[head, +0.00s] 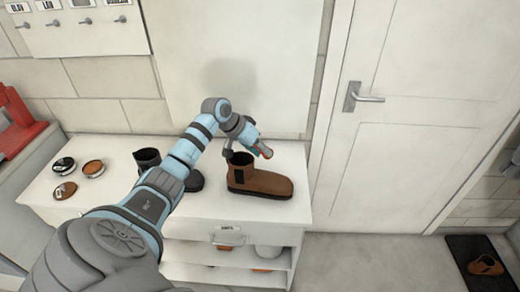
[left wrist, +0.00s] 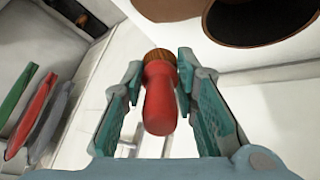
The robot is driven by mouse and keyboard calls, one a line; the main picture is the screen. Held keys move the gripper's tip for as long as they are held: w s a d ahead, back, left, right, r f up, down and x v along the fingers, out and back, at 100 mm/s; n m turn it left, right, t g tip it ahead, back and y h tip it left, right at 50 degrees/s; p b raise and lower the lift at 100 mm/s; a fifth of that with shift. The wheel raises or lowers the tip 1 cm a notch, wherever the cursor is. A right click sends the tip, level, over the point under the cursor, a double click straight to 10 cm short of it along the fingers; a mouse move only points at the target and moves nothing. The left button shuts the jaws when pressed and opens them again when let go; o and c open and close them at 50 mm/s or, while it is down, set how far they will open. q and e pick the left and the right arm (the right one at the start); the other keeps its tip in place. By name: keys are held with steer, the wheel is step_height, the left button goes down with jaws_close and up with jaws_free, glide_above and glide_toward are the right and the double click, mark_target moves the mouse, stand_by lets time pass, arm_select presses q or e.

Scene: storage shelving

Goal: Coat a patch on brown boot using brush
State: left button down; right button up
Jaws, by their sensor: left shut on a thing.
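The brown boot (head: 268,183) stands on the white cabinet top, toe to the right, with a dark patch (head: 238,175) on its side near the heel. My left gripper (head: 255,148) is just above the boot's shaft opening. It is shut on the brush, whose red handle (left wrist: 158,105) sits between the teal finger pads in the left wrist view, with brown bristles (left wrist: 158,55) at its far end. In the head view only a bit of red handle (head: 263,151) shows, and I cannot tell whether the bristles touch the boot. My right gripper is not in view.
Round tins (head: 93,168) lie at the left of the cabinet top (head: 215,208). A black boot (head: 148,160) stands partly behind my arm. A red object (head: 18,120) is at the far left. A door (head: 385,120) is at right. Another brown shoe (head: 486,265) lies on a floor mat.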

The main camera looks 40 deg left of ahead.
arm_select(q)
step_height(320, 180, down, 3)
steer(key=shift+a+f+b, duration=0.1)
steer(key=shift+f+b, duration=0.05)
steer(key=shift+b, duration=0.95)
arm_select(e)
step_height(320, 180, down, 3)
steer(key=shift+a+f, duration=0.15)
arm_select(q)
steer(key=shift+r, duration=0.25)
